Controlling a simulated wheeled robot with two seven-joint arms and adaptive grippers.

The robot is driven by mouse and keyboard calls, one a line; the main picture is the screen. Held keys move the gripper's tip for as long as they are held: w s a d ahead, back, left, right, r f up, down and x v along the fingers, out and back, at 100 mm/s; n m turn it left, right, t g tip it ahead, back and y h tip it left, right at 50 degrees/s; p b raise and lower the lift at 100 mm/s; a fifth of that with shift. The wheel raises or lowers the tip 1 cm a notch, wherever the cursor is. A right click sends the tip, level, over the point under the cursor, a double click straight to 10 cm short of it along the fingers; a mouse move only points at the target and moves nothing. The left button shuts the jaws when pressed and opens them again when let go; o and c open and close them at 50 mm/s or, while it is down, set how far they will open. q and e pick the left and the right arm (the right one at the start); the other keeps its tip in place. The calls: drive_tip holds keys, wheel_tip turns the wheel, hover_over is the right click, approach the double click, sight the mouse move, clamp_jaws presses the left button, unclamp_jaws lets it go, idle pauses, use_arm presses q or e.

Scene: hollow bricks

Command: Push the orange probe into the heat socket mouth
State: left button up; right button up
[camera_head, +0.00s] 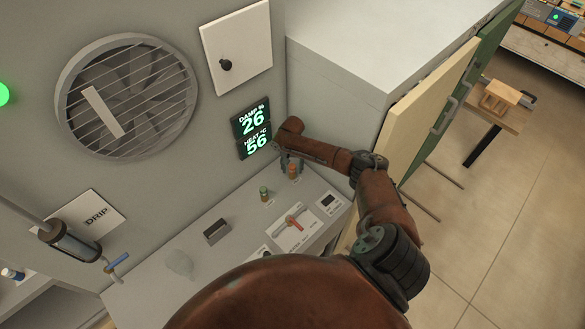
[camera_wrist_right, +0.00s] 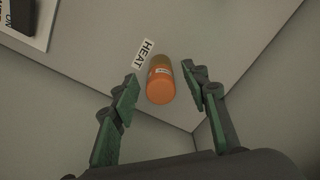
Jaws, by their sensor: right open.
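The orange probe (camera_head: 293,172) stands on the grey shelf near the back right corner. My right gripper (camera_head: 291,160) is over the probe. In the wrist view its two green fingers (camera_wrist_right: 160,76) are open, one on each side of the probe, with a gap showing on both sides. The heat socket mouth cannot be made out; the probe's base is hidden behind its body. My left gripper is not in view.
A green-topped probe (camera_head: 264,192) stands left of the orange one. A panel with a red lever (camera_head: 293,222) and a dark block (camera_head: 216,231) are on the shelf. The wall display (camera_head: 254,130) reads DAMP 26, HEAT 56. A tall white cabinet (camera_head: 345,75) bounds the right.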

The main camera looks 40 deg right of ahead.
drive_tip(key=shift+r, duration=0.1)
wheel_tip(320, 180, up, 12)
idle(0.6)
idle(0.4)
